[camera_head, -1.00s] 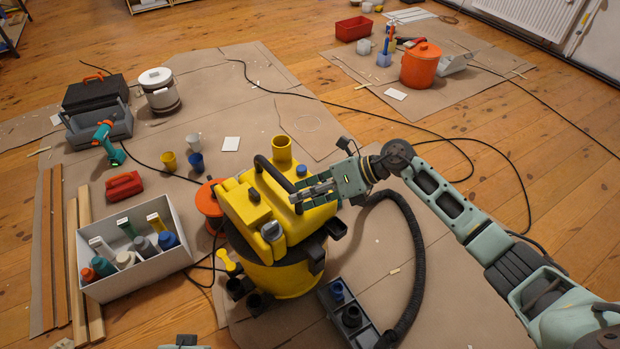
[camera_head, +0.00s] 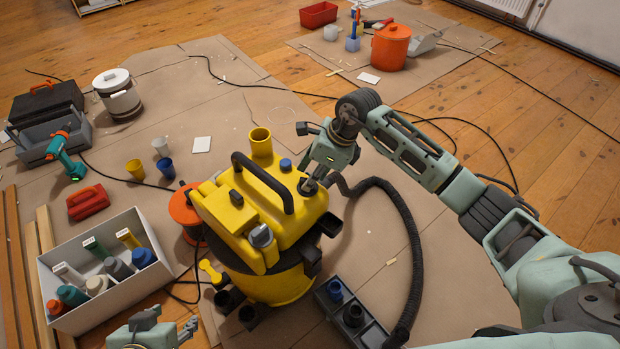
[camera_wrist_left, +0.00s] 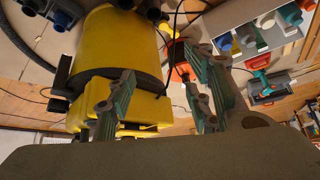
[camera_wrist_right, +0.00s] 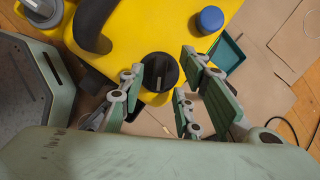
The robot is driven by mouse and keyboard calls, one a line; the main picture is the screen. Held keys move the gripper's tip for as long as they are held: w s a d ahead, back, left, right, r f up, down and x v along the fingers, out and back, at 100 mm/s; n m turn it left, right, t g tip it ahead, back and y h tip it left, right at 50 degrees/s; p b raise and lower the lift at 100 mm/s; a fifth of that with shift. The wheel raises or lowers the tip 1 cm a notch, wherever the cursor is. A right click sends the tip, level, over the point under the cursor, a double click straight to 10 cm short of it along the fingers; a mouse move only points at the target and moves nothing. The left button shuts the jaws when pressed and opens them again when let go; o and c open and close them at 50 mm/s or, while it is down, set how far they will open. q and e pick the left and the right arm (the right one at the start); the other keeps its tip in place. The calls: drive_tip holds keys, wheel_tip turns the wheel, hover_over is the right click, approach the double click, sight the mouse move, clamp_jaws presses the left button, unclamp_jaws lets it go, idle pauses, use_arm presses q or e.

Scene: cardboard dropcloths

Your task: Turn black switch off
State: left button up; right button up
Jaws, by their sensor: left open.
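A yellow vacuum (camera_head: 240,222) with a black carrying handle (camera_head: 240,160) and blue cap (camera_head: 286,164) stands on the cardboard. In the right wrist view, a round black switch (camera_wrist_right: 160,72) with a raised ridge sits on its yellow top, near the blue cap (camera_wrist_right: 210,19). My right gripper (camera_head: 308,188) points down over the vacuum's right side and hides most of that switch in the head view. In the right wrist view the gripper (camera_wrist_right: 158,95) is open, fingers apart on either side of the switch's near side; contact is unclear. My left gripper (camera_wrist_left: 158,95) is open and empty, low in front of the vacuum.
A black hose (camera_head: 412,240) curves right of the vacuum. A grey tray (camera_head: 374,335) lies in front. A white box of bottles (camera_head: 150,277) and an orange cable reel (camera_head: 186,211) stand left. Cardboard beyond the hose is mostly clear.

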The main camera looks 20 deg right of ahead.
drive_tip(key=shift+w+a+f, duration=0.1)
drive_tip(key=shift+a+f, duration=0.1)
drive_tip(key=shift+f, duration=0.2)
clamp_jaws()
